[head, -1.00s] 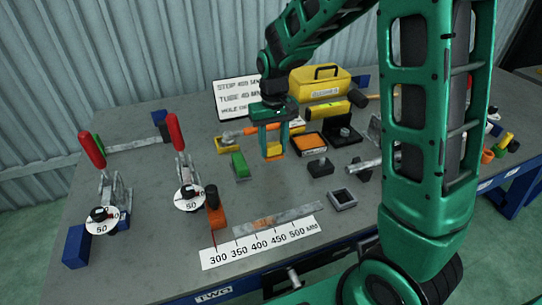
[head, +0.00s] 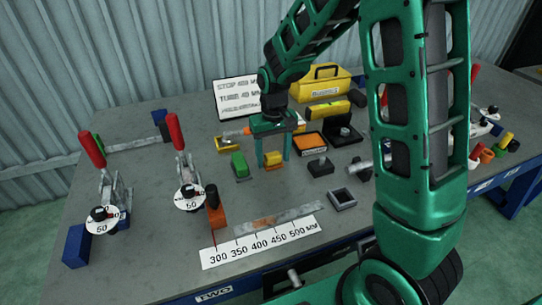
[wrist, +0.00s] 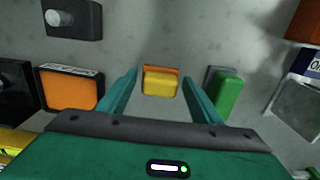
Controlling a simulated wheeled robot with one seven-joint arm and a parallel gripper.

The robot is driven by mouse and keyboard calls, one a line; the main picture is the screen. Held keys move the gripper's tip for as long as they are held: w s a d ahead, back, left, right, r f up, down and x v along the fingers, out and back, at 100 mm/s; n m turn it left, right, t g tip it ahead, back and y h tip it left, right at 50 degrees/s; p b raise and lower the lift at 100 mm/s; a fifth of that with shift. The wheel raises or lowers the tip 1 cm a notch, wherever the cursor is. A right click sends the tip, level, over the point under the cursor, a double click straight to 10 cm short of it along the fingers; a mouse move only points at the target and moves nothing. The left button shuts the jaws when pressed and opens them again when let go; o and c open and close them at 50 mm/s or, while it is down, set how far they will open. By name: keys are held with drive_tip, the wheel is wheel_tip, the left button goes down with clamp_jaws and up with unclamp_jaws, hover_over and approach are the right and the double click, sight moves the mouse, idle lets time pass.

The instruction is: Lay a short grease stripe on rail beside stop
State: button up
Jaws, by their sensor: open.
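The grey rail (head: 297,213) lies along the white scale strip at the front of the bench, with a brownish-orange patch on it. The orange stop (head: 216,217) with a black knob stands at the rail's left end. A small yellow block with an orange edge (head: 273,159) rests on the bench behind the rail; it also shows in the wrist view (wrist: 160,82). My gripper (head: 273,162) is open above the bench, its fingers on either side of this block with gaps. I cannot tell which item holds grease.
A green block (head: 239,165) lies just left of my gripper. A black block (head: 320,167) and an orange-topped tray (head: 309,141) are to its right. A square grey frame (head: 342,199) lies near the rail's right end. Two red-handled clamps stand at left.

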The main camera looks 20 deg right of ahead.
sight(274, 154)
wheel_tip(274, 154, up, 12)
idle(0.6)
drive_tip(key=shift+d+r, duration=0.1)
drive_tip(key=shift+r, duration=0.05)
drive_tip(key=s+d+r+m, duration=0.2)
drive_tip(key=s+d, duration=0.6)
drive_tip(key=s+d+m, duration=0.2)
drive_tip(key=s+d, duration=0.2)
drive_tip(key=s, duration=0.7)
drive_tip(key=s+d+f+m, duration=0.1)
drive_tip(key=s+d, duration=0.3)
drive_tip(key=s, duration=0.7)
drive_tip(key=shift+d+f+m, duration=0.25)
drive_tip(key=shift+d+m, duration=0.15)
drive_tip(key=shift+m, duration=0.3)
drive_tip(key=shift+w+f, duration=0.25)
drive_tip(key=shift+w, duration=0.3)
